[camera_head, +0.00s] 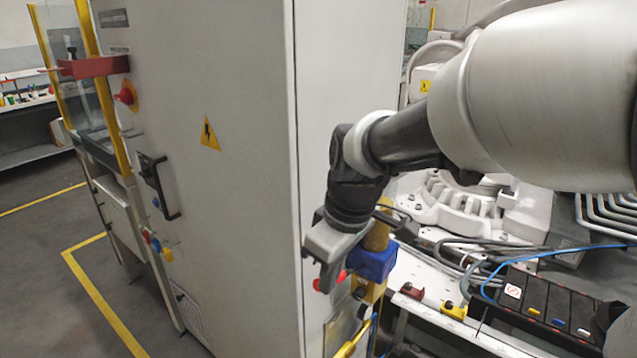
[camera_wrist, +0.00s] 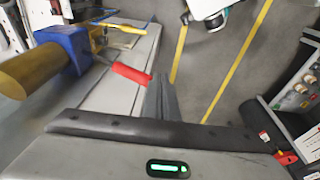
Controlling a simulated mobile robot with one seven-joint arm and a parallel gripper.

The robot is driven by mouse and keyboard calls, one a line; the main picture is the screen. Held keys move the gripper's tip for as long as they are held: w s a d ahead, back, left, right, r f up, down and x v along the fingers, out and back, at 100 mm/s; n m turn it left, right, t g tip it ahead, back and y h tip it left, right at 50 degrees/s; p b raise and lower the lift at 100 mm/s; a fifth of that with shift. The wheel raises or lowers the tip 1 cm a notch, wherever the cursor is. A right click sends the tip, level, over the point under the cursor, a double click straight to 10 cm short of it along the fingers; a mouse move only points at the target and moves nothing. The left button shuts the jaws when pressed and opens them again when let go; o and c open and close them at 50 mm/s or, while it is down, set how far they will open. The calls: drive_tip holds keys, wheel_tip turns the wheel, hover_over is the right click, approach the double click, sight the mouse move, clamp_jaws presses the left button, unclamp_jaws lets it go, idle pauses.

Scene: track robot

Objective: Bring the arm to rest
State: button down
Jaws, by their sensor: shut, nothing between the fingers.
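My arm reaches in from the right in the head view, with my gripper (camera_head: 328,272) hanging at its end in front of the right side of the grey cabinet (camera_head: 225,150). In the wrist view my gripper (camera_wrist: 160,85) has its fingers together, with nothing between them. A red part (camera_wrist: 131,74) shows close beside the fingertips in the wrist view; I cannot tell whether they touch. A blue block with a brass-coloured cylinder (camera_wrist: 28,75) is at the left of that view. The blue block (camera_head: 374,262) also shows just right of my gripper in the head view.
The cabinet carries a black handle (camera_head: 160,187) and a red knob (camera_head: 125,96). A black tray (camera_head: 545,305) and cables lie on the white bench at the right. Grey floor with yellow lines (camera_head: 95,290) is open at the left.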

idle(0.4)
drive_tip(key=s+d+r+m+t+p, duration=0.1)
drive_tip(key=s+d+r+m+p, duration=0.2)
drive_tip(key=r, duration=0.3)
drive_tip(key=s+d+r+m+t+h+p, duration=0.1)
drive_tip(key=s+d+r+m+p, duration=0.3)
drive_tip(key=r+p, duration=0.1)
drive_tip(key=s+d+r+m+t+p, duration=0.1)
drive_tip(key=s+d+r+m+p, duration=0.2)
drive_tip(key=r, duration=0.4)
drive_tip(key=shift+s+d+r+t+h+p, duration=0.3)
drive_tip(key=shift+s+d+t+p, duration=0.15)
drive_tip(key=shift+s+d, duration=0.35)
drive_tip(key=shift+a, duration=0.1)
